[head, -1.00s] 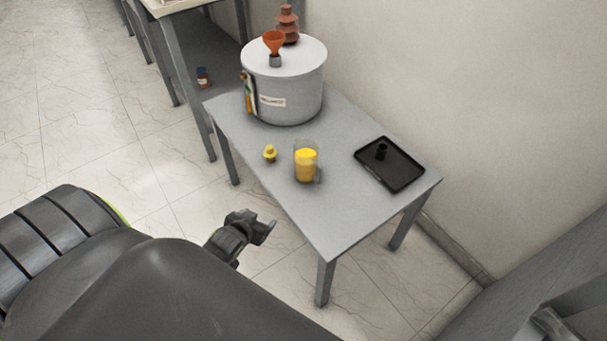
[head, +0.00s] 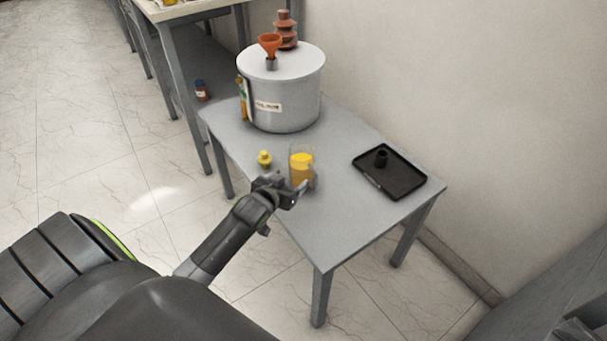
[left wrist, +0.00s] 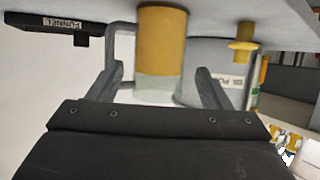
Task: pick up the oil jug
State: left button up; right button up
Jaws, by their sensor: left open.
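The oil jug (head: 302,160) is a clear jug with yellow oil and a handle on its right side. It stands upright on the grey table (head: 340,225). My left gripper (head: 297,192) is open at the near side of the jug and partly overlaps its lower part in the head view. In the left wrist view, which is upside down, the jug (left wrist: 162,45) shows ahead, between the lines of the two open fingers (left wrist: 158,88), with its handle at the left. Whether the fingers touch it cannot be told. My right gripper is not seen.
A small yellow cap-like piece (head: 264,158) stands left of the jug. A black tray (head: 405,183) lies at the right. The table's near right part is clear.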

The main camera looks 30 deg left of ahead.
aim_at(295, 174)
pick_arm(q)
jog(key=b+x, duration=0.1)
jog(key=x, duration=0.5)
jog(key=shift+w+f, duration=0.1)
jog(key=shift+w, duration=0.05)
jog(key=shift+w+a+f+b, duration=0.1)
jog(key=shift+w+f+b, duration=0.2)
jog(key=shift+w, duration=0.35)
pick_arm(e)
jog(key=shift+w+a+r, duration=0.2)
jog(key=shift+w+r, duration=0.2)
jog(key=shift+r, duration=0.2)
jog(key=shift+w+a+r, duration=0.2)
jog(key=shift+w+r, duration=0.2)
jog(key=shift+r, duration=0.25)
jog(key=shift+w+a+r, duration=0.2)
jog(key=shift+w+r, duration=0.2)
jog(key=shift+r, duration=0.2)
pick_arm(q)
jog(key=c, duration=0.9)
jog(key=shift+r, duration=0.15)
jog(key=shift+c, duration=0.5)
